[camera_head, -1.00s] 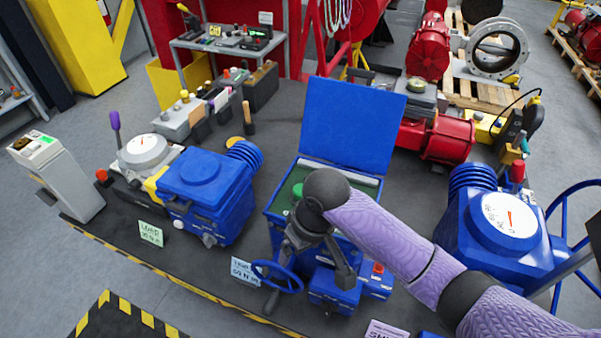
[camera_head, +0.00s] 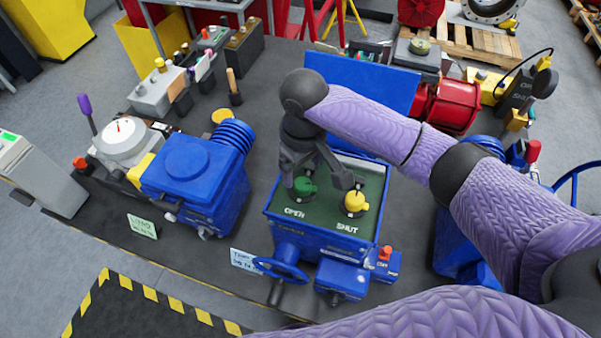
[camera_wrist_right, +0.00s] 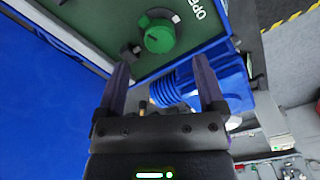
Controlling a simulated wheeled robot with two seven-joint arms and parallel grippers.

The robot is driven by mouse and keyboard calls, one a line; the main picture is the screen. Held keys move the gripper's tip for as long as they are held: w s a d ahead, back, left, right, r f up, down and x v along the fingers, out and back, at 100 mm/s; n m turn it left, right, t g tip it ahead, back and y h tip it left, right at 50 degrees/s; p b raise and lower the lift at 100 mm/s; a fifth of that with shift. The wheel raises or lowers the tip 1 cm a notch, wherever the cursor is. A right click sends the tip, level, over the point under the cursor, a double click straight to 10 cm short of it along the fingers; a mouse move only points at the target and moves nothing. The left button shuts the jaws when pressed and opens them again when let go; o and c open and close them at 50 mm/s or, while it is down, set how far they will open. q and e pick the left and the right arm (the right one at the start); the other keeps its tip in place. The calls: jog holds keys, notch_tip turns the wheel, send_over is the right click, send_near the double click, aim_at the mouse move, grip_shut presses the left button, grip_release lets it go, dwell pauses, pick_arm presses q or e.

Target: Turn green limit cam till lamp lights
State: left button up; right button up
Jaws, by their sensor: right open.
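The green cam (camera_head: 305,187) stands on the dark green panel (camera_head: 325,222) of an open blue actuator box, by the OPEN label. The yellow cam (camera_head: 355,203) is to its right, by SHUT. My right gripper (camera_head: 318,184) is open above the panel, with its left finger partly in front of the green cam. In the right wrist view, the green cam (camera_wrist_right: 160,38) lies beyond the open fingertips (camera_wrist_right: 162,72), roughly in line with the gap, and nothing is held. I cannot make out a lit lamp. My left gripper is out of view.
The raised blue lid (camera_head: 365,90) stands behind the panel. A blue handwheel (camera_head: 280,269) and a small box with a red button (camera_head: 386,252) are at the front. Another blue actuator (camera_head: 195,178) stands to the left. My purple arm crosses the right side.

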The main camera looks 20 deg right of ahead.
aim_at(303, 183)
notch_tip(303, 183, down, 5)
jog(key=shift+f, duration=0.15)
jog(key=shift+w, duration=0.1)
grip_shut()
